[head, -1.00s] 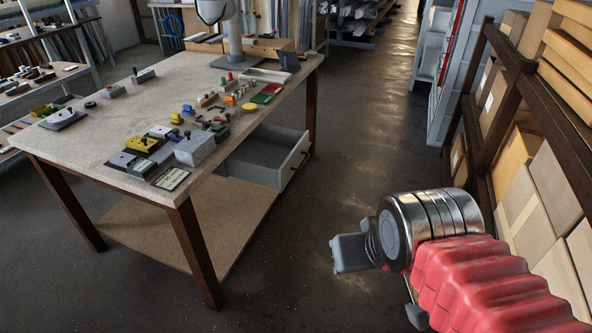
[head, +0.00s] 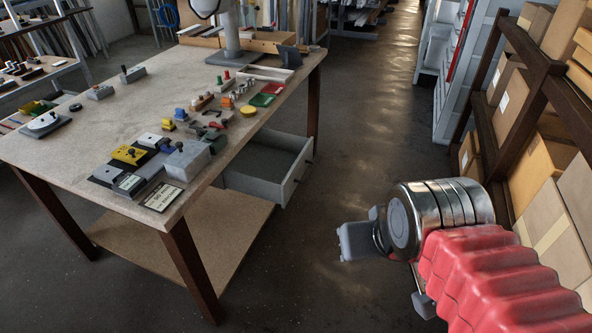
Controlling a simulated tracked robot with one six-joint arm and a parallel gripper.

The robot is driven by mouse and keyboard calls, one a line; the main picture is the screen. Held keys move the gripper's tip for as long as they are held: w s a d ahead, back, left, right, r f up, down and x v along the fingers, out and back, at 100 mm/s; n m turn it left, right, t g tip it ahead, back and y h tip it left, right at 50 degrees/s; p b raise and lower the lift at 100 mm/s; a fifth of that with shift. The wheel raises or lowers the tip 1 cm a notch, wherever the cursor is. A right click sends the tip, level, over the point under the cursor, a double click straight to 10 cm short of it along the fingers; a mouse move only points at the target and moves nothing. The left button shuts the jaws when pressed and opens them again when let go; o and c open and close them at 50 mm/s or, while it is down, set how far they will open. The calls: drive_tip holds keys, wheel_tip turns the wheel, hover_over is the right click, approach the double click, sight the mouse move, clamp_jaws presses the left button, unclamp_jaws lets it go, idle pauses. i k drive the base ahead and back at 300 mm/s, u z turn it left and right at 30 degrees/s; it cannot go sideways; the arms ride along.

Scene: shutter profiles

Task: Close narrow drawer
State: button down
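The narrow drawer (head: 262,180) is grey and stands pulled out from under the right side of the workbench. The finger opening is not clearly visible, and nothing is seen held.
The workbench top (head: 60,155) carries several small blocks, fittings and trays. Its dark front leg (head: 190,270) stands left of the drawer. A shelf rack with cardboard boxes (head: 535,190) lines the right side. The floor (head: 370,140) between bench and rack is clear.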

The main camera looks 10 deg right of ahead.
sight(271, 165)
drive_tip(key=u, duration=0.1)
drive_tip(key=i, duration=0.75)
drive_tip(key=u, duration=0.85)
drive_tip(key=i, duration=0.55)
drive_tip(key=u, duration=0.35)
